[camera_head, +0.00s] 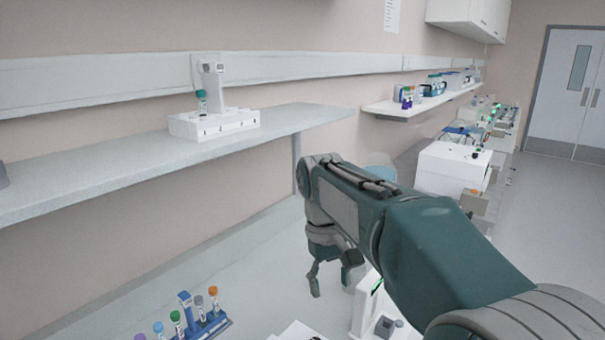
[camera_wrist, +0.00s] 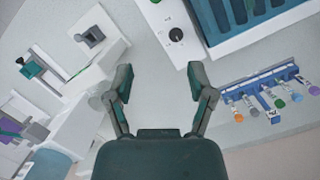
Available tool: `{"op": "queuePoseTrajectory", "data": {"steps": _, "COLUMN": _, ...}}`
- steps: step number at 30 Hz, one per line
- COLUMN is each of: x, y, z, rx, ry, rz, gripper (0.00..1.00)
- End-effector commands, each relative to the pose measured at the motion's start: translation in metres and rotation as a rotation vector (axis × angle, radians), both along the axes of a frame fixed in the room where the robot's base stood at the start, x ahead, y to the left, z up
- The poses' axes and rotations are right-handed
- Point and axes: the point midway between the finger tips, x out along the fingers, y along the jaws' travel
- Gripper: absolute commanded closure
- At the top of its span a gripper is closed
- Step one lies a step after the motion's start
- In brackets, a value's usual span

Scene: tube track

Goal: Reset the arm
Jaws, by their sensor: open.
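My gripper (camera_head: 328,280) hangs from the end of my green arm, pointing down over the bench near the middle of the head view. In the wrist view my gripper (camera_wrist: 160,85) has its two fingers spread apart with nothing between them, and bare bench shows in the gap. A blue rack (camera_head: 208,326) with several tubes with coloured caps stands at the lower left of the head view, left of my gripper. The rack also shows at the right of the wrist view (camera_wrist: 262,93), apart from the fingers.
A wall shelf (camera_head: 90,180) holds a white block (camera_head: 214,124) with one teal-capped tube. A device with a blue top (camera_wrist: 235,25) and a knob sits close to the fingers. White equipment (camera_wrist: 75,50) stands at the left. A farther shelf (camera_head: 425,100) carries several items.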

Motion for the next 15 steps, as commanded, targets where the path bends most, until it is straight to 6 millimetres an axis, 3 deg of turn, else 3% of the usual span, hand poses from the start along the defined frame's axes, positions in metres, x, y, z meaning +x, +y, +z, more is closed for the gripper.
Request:
{"op": "queuePoseTrajectory", "data": {"steps": 7, "x": -0.054, "y": -0.041, "z": 0.012, "rx": 0.055, "ry": -0.183, "rz": -0.108, "gripper": 0.30}}
{"op": "queuePoseTrajectory", "data": {"steps": 15, "x": -0.115, "y": -0.075, "z": 0.002, "rx": 0.107, "ry": -0.382, "rz": -0.228, "gripper": 0.30}}
